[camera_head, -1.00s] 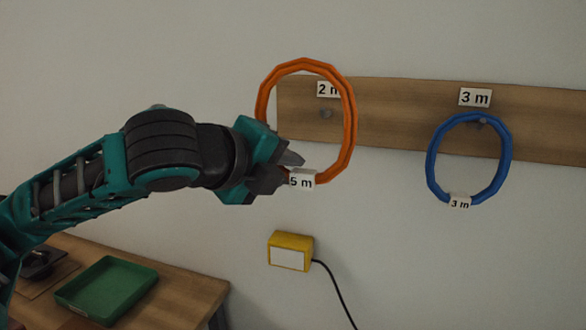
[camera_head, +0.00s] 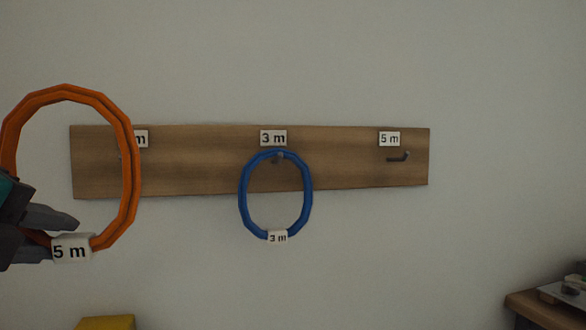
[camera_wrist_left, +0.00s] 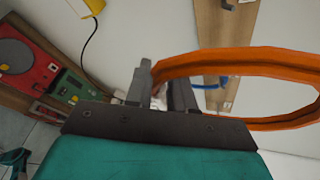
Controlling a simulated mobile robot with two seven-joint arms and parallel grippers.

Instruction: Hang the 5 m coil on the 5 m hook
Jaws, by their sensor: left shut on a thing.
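The orange coil (camera_head: 131,190) with a "5 m" tag (camera_head: 71,249) is at the left of the head view, in front of the hook board's left end. My left gripper (camera_head: 50,234) is shut on its lower part and holds it upright. In the left wrist view the orange coil (camera_wrist_left: 225,61) extends right from the gripper fingers (camera_wrist_left: 160,90). The 5 m hook (camera_head: 399,157) is empty, below its "5 m" label (camera_head: 389,139) at the board's right end. My right gripper is not in view.
The wooden board (camera_head: 340,174) is on the wall. A blue coil (camera_head: 242,199) tagged 3 m hangs on the middle hook. The orange coil partly covers the left label. A yellow box (camera_head: 106,323) is at the bottom left and a table (camera_head: 530,305) at the lower right.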

